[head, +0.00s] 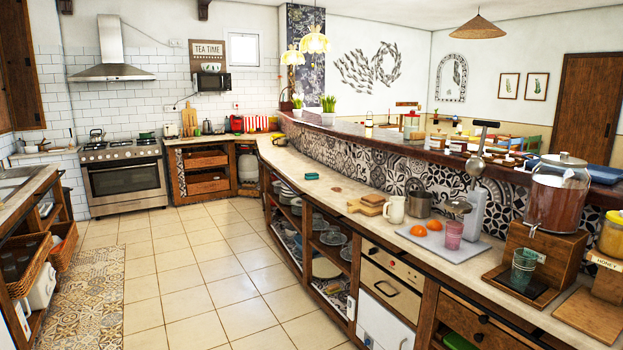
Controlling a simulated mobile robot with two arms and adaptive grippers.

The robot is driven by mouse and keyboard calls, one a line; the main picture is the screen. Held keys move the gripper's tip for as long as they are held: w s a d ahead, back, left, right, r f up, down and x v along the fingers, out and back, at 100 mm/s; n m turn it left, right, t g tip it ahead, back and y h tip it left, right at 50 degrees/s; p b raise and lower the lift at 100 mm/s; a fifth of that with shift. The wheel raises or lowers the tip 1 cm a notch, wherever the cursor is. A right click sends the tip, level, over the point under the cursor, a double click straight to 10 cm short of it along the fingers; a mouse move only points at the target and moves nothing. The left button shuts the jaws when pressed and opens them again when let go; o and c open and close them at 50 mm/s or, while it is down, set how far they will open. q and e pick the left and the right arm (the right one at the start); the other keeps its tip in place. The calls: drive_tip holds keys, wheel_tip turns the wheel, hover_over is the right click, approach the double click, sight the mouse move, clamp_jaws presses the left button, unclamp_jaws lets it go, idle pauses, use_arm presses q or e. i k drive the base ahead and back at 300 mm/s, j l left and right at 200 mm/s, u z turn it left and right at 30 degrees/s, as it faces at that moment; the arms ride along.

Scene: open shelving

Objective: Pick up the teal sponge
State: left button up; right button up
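A small teal block that looks like the teal sponge (312,176) lies on the pale counter top (330,200), towards its far left stretch. It is small in the picture and nothing covers it. Neither of my grippers shows in the head view.
Wooden boards (366,206), a white jug (394,209), a metal pot (419,204), oranges (418,231) and a pink glass (453,235) stand nearer on the counter. Open shelves (328,265) lie below. The tiled floor (200,275) left of the counter is clear.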

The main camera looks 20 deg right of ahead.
sight(310, 177)
drive_tip(key=i+z, duration=0.25)
drive_tip(key=i, duration=3.05)
